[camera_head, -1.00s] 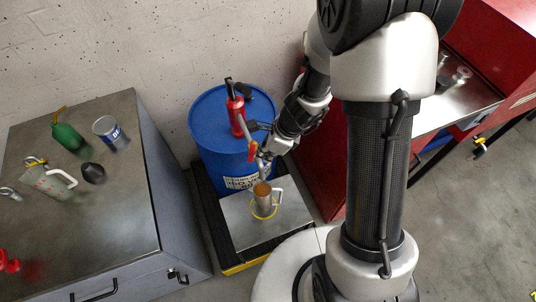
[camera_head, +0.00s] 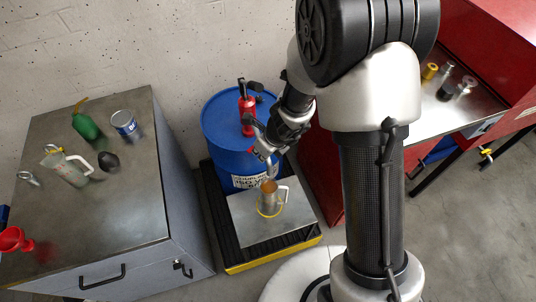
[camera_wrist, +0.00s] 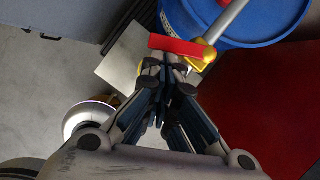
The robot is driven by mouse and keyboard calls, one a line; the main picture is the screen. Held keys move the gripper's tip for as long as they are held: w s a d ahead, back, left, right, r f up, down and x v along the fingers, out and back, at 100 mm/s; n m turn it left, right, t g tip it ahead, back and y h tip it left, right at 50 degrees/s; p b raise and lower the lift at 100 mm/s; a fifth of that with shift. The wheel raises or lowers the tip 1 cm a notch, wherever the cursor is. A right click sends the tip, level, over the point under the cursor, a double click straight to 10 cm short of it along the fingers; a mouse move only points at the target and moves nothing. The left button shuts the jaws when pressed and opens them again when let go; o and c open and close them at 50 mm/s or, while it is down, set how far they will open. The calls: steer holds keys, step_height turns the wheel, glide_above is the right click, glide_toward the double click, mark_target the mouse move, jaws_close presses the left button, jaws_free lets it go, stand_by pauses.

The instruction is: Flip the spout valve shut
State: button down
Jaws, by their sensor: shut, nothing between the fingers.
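The spout valve has a red lever (camera_wrist: 176,47) and a brass-yellow body (camera_wrist: 204,55) on the grey spout pipe (camera_wrist: 224,20). In the wrist view the lever lies at an angle to the pipe. In the head view the lever (camera_head: 259,154) shows only as a small red piece, partly hidden by my gripper. My gripper (camera_wrist: 166,67) is shut and empty, with its fingertips right beside the lever; I cannot tell whether they touch. It also shows in the head view (camera_head: 258,140). A metal jug (camera_head: 269,193) stands below the spout.
The red hand pump (camera_head: 247,113) stands on the blue drum (camera_head: 226,140). The drum and a metal plate (camera_head: 245,224) sit on a yellow-edged black pallet (camera_head: 273,252). A bench (camera_head: 115,215) with several containers is at left. A red cabinet (camera_head: 322,185) is close at right.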

steer(key=shift+w+a, duration=0.2)
steer(key=shift+a, duration=0.5)
steer(key=shift+d, duration=0.1)
steer(key=shift+w+d+p, duration=0.5)
steer(key=shift+d+p, duration=0.05)
